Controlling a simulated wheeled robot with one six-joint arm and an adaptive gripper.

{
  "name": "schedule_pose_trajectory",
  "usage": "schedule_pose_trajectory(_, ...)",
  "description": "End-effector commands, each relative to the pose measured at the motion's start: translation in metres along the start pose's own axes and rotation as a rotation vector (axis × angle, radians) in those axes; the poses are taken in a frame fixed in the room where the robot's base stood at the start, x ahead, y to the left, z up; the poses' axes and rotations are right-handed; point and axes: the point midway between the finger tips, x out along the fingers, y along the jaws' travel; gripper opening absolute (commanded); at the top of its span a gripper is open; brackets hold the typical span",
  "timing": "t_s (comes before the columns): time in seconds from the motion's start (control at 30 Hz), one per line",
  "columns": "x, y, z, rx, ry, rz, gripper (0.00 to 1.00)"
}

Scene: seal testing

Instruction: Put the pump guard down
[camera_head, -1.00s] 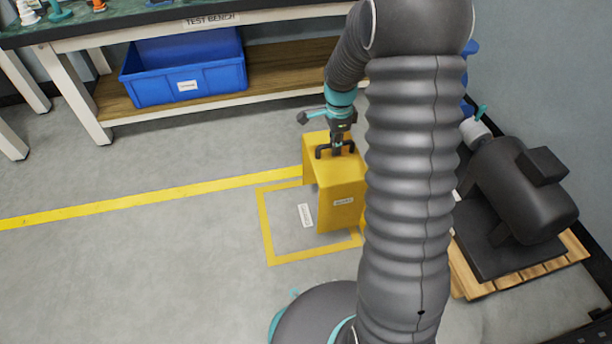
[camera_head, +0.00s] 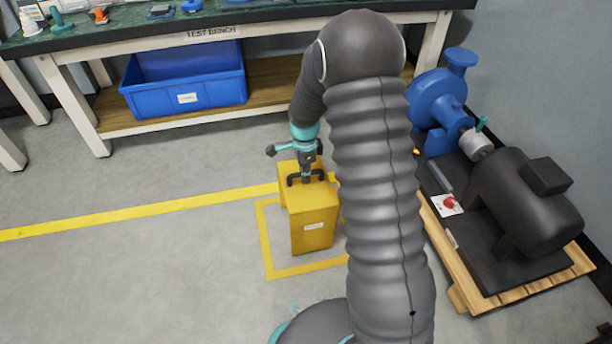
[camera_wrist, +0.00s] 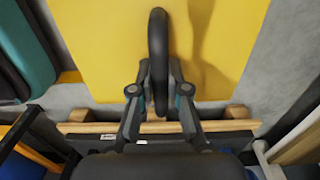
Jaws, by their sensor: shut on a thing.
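The pump guard is a yellow box-shaped cover (camera_head: 313,222) with a small white label on its front and a black handle on top. In the head view it is upright, over or in front of the yellow floor outline (camera_head: 265,240); I cannot tell whether its bottom touches the floor. My gripper (camera_head: 306,178) is above it, shut on the black handle. In the wrist view the handle (camera_wrist: 158,60) runs between the fingers of my gripper (camera_wrist: 160,90), with the yellow top (camera_wrist: 105,40) beneath. The guard hides part of the outline.
The pump set stands at the right: a blue pump (camera_head: 437,105) and a dark motor (camera_head: 530,205) on a wooden pallet (camera_head: 462,298). The test bench (camera_head: 270,22) is behind, with a blue bin (camera_head: 185,90) on its lower shelf. The floor at left is clear.

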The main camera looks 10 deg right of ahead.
Motion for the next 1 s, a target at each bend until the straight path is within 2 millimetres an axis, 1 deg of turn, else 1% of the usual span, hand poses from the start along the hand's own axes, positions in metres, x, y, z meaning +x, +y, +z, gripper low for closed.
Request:
schedule_pose_trajectory(0.07,0.005,-0.001,0.0,0.0,0.0,-0.001,0.0)
schedule_pose_trajectory(0.3,0.005,-0.001,0.0,0.0,0.0,-0.003,0.0)
schedule_pose_trajectory(0.43,0.008,-0.001,0.0,0.0,0.0,-0.002,0.0)
schedule_pose_trajectory(0.47,0.009,0.0,0.0,0.0,0.0,0.0,0.2)
schedule_pose_trajectory(0.5,0.008,0.0,0.0,0.0,0.0,0.0,0.3)
schedule_pose_trajectory(0.53,0.008,0.0,0.0,0.0,0.0,0.0,0.37)
schedule_pose_trajectory(0.57,0.008,0.0,0.0,0.0,0.0,0.0,0.4)
schedule_pose_trajectory(0.87,0.007,0.0,0.0,0.0,0.0,0.0,0.4)
schedule_pose_trajectory(1.0,-0.005,-0.001,0.0,0.0,0.0,-0.003,0.4)
